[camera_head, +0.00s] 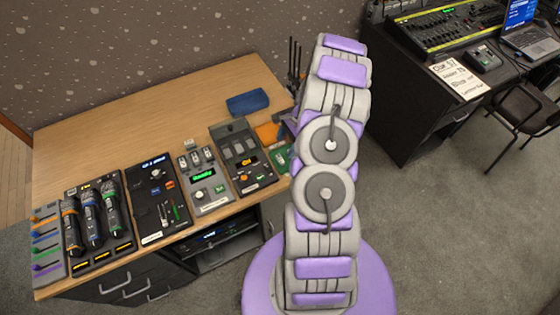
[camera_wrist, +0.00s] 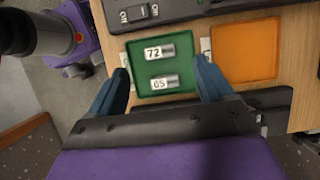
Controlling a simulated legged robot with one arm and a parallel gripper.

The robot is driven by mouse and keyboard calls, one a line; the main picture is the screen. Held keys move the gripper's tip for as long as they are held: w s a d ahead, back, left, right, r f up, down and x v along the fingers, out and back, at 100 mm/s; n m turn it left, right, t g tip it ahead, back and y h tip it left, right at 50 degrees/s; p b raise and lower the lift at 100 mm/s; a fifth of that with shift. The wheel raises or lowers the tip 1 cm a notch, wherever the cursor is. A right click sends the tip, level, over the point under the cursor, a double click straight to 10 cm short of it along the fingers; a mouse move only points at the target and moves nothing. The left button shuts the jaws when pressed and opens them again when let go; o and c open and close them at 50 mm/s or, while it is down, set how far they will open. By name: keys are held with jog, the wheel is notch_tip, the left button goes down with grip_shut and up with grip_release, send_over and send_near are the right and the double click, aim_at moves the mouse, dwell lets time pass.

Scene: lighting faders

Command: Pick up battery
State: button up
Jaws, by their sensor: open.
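Two small batteries lie in a green tray in the wrist view. The upper battery (camera_wrist: 170,50) has a white label that reads 72, and the lower battery (camera_wrist: 168,82) has one that seems to read 05. The green tray (camera_wrist: 138,67) also shows partly behind my arm in the head view (camera_head: 281,160). My gripper (camera_wrist: 162,82) is open, with its blue fingers at the left and right sides of the green tray. Nothing is held between them. I cannot tell how high the fingers are above the tray.
An orange tray (camera_wrist: 245,50) lies right of the green one. A device with an ON/OFF switch (camera_wrist: 138,13) borders the tray above. In the head view, the wooden desk (camera_head: 130,110) holds several control units and a blue case (camera_head: 247,102). The desk's back left is clear.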

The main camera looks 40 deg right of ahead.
aim_at(280, 159)
jog(key=shift+x, duration=1.15)
jog(key=shift+a+f+b, duration=0.2)
jog(key=shift+f+b, duration=0.1)
jog(key=shift+f, duration=0.15)
jog(key=b+x, duration=0.1)
jog(key=x, duration=0.3)
jog(key=shift+f, duration=0.1)
jog(key=shift+c, duration=0.5)
jog(key=c, duration=1)
